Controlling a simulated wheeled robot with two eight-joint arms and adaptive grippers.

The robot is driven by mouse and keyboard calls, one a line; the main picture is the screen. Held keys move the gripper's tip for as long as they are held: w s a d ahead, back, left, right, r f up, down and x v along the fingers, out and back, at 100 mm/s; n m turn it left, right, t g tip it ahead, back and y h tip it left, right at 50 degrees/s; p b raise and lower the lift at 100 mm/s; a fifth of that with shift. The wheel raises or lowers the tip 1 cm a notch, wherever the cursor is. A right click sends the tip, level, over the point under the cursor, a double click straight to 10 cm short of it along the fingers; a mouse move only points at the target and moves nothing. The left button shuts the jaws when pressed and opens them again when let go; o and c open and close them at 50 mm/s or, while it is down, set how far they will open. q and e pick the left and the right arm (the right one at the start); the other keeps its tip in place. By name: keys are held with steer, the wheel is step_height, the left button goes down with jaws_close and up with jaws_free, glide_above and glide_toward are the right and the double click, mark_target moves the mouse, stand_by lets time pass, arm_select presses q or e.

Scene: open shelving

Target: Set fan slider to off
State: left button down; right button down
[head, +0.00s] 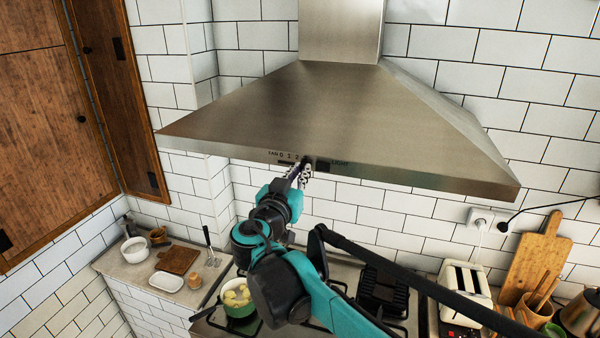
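The steel range hood (300,115) hangs on the tiled wall in the head view. Its front edge carries the fan slider (287,163), a dark slot under the printed marks "FAN 0 1 2". A dark bit near the slot's right end, by the highest marks, looks like the knob, but it is too small to be sure. My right gripper (300,175) is raised just below the slot's right end, with its fingertips at or very near it. I cannot tell whether it touches the knob, or how far its fingers are apart. My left gripper is not in view.
A dark light switch (322,166) sits just right of the slider. Below are the stove with a green pot (239,309), a white toaster (465,290) and a cutting board (535,262). A wooden cabinet door (115,90) stands at the left. My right arm crosses above the stove.

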mark_target(280, 161)
steer(key=a, duration=0.2)
steer(key=w+a, duration=0.1)
steer(key=a, duration=0.1)
steer(key=w+a, duration=0.1)
steer(key=a, duration=0.1)
steer(key=shift+a+b, duration=0.1)
steer(key=shift+b, duration=0.25)
steer(key=shift+d, duration=0.2)
steer(key=c, duration=1.9)
jaws_free()
steer(key=shift+a, duration=0.25)
steer(key=v, duration=1.2)
